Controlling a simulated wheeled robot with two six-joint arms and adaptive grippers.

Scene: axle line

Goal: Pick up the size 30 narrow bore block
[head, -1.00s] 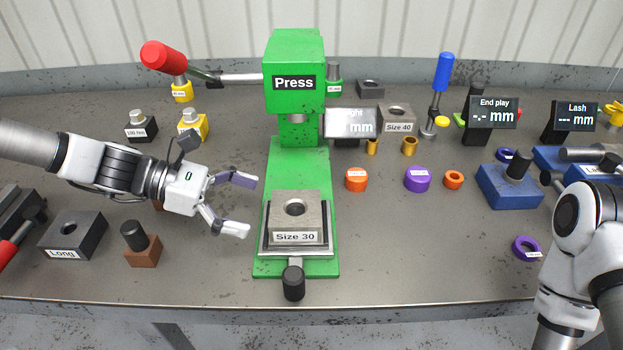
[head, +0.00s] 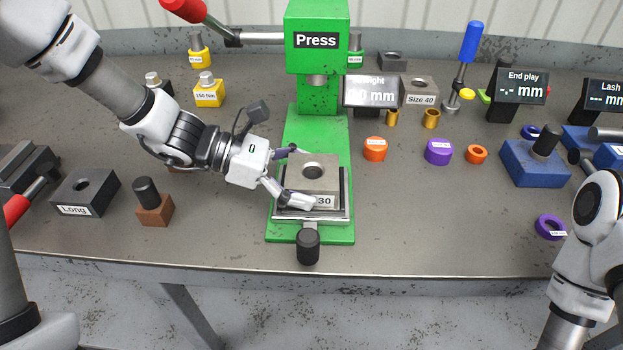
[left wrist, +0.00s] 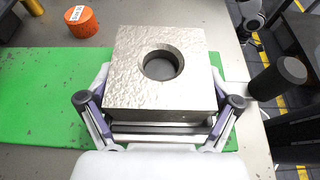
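The Size 30 block (head: 313,168) is a grey metal square block with a round bore in its top. It sits in the tray at the front of the green press (head: 317,40), its label partly covered by a finger. My left gripper (head: 303,177) is open around it, one finger on the far side and one on the near side. In the left wrist view the block (left wrist: 135,85) lies between the spread fingers, with small gaps seeming to show beside them. My right arm shows at the right edge; its gripper is out of view.
A black-knobbed handle (head: 308,246) sticks out at the press front. A dark Long block (head: 85,192) and a brown block with a black knob (head: 154,208) stand left. The Size 40 block (head: 419,88) is behind right.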

